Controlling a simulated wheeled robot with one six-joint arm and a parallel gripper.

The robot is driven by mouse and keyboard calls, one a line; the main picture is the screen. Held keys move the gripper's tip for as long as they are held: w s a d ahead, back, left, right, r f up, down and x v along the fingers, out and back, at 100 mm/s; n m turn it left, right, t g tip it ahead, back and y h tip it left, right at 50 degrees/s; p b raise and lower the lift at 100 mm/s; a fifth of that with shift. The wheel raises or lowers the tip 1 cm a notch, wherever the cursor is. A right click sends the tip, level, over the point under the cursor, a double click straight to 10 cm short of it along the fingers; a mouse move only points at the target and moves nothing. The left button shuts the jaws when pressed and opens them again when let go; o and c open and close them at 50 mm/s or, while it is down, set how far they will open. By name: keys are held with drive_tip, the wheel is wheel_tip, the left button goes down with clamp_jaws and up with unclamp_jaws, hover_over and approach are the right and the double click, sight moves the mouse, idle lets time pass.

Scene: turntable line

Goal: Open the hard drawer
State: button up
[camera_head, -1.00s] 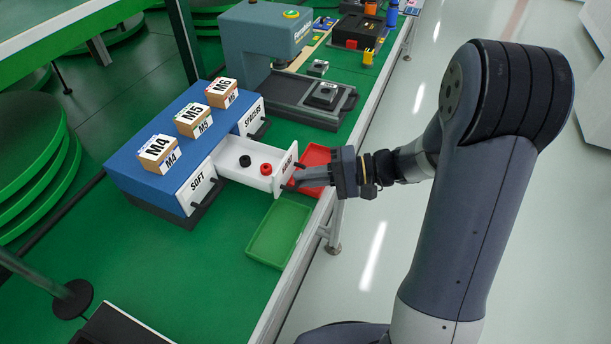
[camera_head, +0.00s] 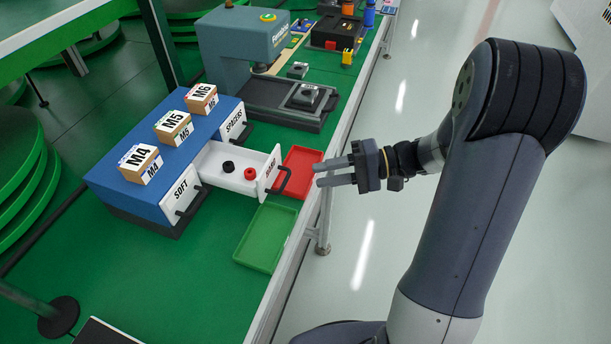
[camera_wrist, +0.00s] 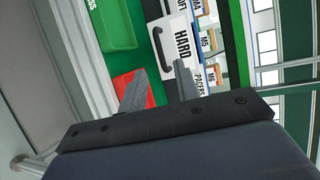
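The hard drawer (camera_head: 235,166) is a white drawer pulled out of the middle of the blue cabinet (camera_head: 140,190). In the wrist view my two fingers (camera_wrist: 158,88) are spread, pointing toward the drawer front.
A red tray (camera_head: 303,160) and a green tray (camera_head: 246,256) lie by the drawer on the green table. The closed SOFT (camera_head: 181,191) and SPACERS (camera_head: 234,124) drawers flank it. Boxes marked M4 (camera_head: 140,165), M5 and M6 stand on top. Open floor lies right.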

sight(287, 180)
drive_tip(key=shift+v, duration=1.6)
drive_tip(key=x, duration=1.1)
drive_tip(key=shift+a, duration=0.2)
drive_tip(key=shift+w, duration=0.1)
drive_tip(key=shift+r, duration=0.1)
